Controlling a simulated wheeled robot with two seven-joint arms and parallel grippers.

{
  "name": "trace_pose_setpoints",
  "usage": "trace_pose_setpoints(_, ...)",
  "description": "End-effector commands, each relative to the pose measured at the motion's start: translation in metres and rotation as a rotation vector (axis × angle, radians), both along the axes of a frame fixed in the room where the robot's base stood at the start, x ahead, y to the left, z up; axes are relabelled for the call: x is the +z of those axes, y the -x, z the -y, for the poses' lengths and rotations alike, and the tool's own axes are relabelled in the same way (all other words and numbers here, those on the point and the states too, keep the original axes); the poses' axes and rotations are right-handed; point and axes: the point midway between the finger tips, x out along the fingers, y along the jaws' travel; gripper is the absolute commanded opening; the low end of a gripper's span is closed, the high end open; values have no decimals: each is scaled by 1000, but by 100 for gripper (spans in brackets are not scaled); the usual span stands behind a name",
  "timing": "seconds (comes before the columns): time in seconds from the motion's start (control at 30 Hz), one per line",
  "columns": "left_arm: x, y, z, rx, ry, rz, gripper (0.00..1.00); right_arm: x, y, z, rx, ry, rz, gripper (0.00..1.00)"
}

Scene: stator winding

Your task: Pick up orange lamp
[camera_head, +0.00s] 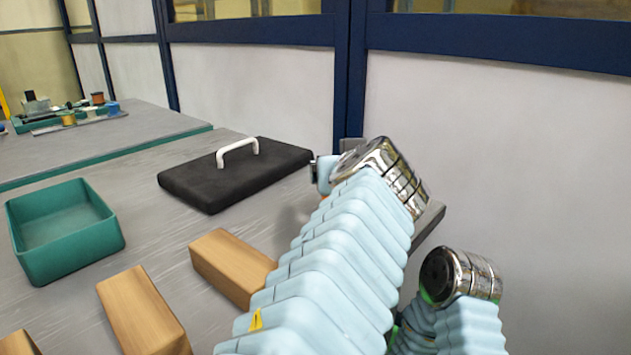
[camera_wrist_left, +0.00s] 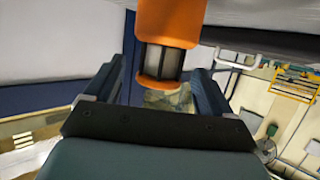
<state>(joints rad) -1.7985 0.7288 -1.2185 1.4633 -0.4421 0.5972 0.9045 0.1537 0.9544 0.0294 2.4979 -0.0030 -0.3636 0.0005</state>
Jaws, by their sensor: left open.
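The orange lamp (camera_wrist_left: 170,22) shows at the top middle of the left wrist view, with orange ends and a grey, see-through-looking middle. My left gripper (camera_wrist_left: 160,70) is open, with one dark finger on each side of the lamp in the picture. A gap shows between the lamp and each finger, and I cannot tell how deep the lamp sits between them. My right gripper is not in view.
A green bin (camera_head: 65,240) stands on the grey table at the left of the head view. Wooden blocks (camera_head: 232,265) lie near it. A black case (camera_head: 235,178) with a white handle lies farther back. A second table (camera_head: 110,135) holds small spools. A white wall panel stands behind.

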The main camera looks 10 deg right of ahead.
Motion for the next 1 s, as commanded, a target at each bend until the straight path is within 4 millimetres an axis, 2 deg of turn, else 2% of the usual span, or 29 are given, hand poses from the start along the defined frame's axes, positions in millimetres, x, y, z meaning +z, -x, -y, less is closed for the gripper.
trace_pose_setpoints(0.13,-5,-18,2,1,0,0,83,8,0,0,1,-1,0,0)
trace_pose_setpoints(0.4,-7,-20,3,-1,1,1,82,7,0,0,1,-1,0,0)
trace_pose_setpoints(0.8,-7,-20,3,-1,1,1,20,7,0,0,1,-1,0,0)
trace_pose_setpoints(1.0,-6,-20,2,-1,2,2,20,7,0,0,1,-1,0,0)
